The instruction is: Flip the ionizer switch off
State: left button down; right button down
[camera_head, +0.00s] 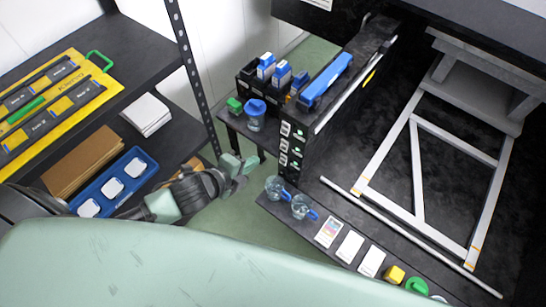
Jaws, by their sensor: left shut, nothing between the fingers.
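A black cabinet (318,122) stands right of centre, with a column of small white and green switches or labels (284,145) on its near end. I cannot read which one is the ionizer switch, or its position. A blue bar (326,81) lies on top of the cabinet. My left gripper (246,166) is shut and empty, in front of and to the left of that panel and apart from it. My right gripper is out of view.
Blue-capped bottles (274,72) sit in a black holder left of the cabinet, with a blue-lidded jar (255,115) below. Two glass cups (302,206) stand on the low ledge. A dark shelf (130,55) with a yellow board (50,100) is at left. A white frame (410,160) is at right.

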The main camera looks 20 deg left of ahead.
aim_at(282, 147)
pick_arm(q)
jog(key=shift+s+a+f+b, duration=0.1)
jog(key=shift+s+f+b, duration=0.15)
jog(key=shift+f+b, duration=0.25)
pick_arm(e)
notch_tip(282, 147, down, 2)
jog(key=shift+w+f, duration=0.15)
pick_arm(q)
jog(key=shift+r, duration=0.1)
jog(key=shift+w, duration=0.1)
jog(key=x, duration=0.9)
jog(key=r+p+x, duration=0.1)
jog(key=x, duration=0.3)
jog(key=shift+w+d+f, duration=0.15)
jog(key=shift+w+d, duration=0.2)
jog(key=shift+w, duration=0.25)
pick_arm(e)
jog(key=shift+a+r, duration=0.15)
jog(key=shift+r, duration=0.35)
